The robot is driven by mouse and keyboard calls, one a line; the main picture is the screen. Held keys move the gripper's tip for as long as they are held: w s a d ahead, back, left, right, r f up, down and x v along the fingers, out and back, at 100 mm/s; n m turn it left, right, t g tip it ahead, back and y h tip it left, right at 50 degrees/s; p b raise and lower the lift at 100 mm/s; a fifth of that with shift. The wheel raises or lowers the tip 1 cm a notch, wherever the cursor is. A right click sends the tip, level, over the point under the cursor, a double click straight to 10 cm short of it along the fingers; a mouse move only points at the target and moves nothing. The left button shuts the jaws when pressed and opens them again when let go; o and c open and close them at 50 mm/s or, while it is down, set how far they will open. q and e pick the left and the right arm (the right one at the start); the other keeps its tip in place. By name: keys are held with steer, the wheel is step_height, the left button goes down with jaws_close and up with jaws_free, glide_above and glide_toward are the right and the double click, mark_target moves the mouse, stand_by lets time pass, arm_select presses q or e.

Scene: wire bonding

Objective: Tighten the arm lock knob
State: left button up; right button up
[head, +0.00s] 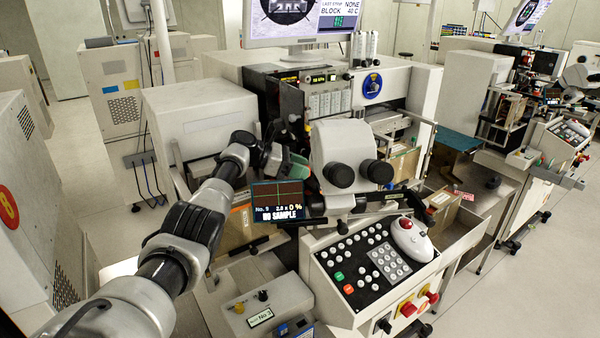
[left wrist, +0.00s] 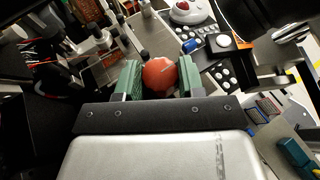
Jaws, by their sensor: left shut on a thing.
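The arm lock knob is a round, faceted red knob (left wrist: 159,76) in the left wrist view. It sits between the two green finger pads of my left gripper (left wrist: 158,83), which is shut on it. In the head view, my left gripper (head: 290,163) reaches in from the left, behind the small display and beside the microscope. The knob is hidden there by the gripper and machine parts. My right gripper does not show in either view.
The microscope (head: 345,150) with black eyepieces stands close to the right of my left gripper. A small display (head: 278,202) is in front of it. A control panel (head: 370,268) with a trackball (head: 411,240) lies at front right. A large monitor (head: 298,20) stands behind.

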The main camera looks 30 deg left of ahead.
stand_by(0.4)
arm_select(q)
steer(key=o, duration=0.9)
steer(key=shift+o, duration=0.2)
